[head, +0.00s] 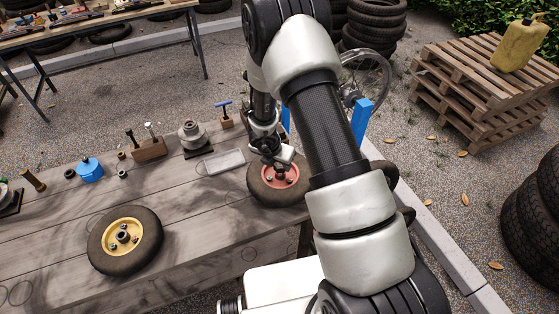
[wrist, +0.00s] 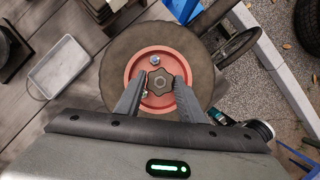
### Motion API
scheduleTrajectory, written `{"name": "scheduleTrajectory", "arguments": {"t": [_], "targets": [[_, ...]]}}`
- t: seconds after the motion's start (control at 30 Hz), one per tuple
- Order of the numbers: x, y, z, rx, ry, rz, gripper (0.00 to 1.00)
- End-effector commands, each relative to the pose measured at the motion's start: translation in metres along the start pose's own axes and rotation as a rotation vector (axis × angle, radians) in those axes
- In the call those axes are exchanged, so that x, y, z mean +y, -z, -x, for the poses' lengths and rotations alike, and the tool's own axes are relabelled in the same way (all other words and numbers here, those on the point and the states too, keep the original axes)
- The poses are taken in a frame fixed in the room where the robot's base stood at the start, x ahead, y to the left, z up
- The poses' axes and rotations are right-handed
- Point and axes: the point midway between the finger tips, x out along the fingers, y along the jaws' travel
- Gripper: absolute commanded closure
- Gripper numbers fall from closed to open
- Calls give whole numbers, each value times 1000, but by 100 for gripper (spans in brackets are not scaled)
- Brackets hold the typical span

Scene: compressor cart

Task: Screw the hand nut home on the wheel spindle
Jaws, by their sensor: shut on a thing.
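A wheel with a black tyre and a red hub (head: 264,185) lies flat at the right end of the wooden bench. In the wrist view the red hub (wrist: 133,70) shows a bolt head near its top. A dark lobed hand nut (wrist: 159,82) sits over the middle of the hub. My gripper (wrist: 159,84) is shut on the hand nut, with one finger on each side of it. In the head view my gripper (head: 276,163) is over the hub and largely hides the nut. The wheel spindle is hidden under the nut, and I cannot tell how far down the nut sits.
A grey tray (head: 224,162) lies left of the wheel. A second wheel with a yellow hub (head: 122,238) lies at the bench's front left. Blue posts (head: 360,118) stand behind the bench's right end. Small parts and tools line the back edge. The middle of the bench is clear.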

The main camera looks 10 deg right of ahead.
Motion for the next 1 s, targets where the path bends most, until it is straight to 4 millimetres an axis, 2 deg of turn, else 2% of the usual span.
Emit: {"name": "scheduleTrajectory", "arguments": {"t": [0.3, 0.53, 0.83, 0.87, 1.0], "targets": [[2, -2, 1, -4, 2, -14, 86], [3, -3, 1, -3, 70, -182, 86], [3, -3, 0, -5, 85, -215, 86], [3, -3, 0, -5, 90, -229, 63], [2, -2, 0, -4, 89, -224, 43]]}}
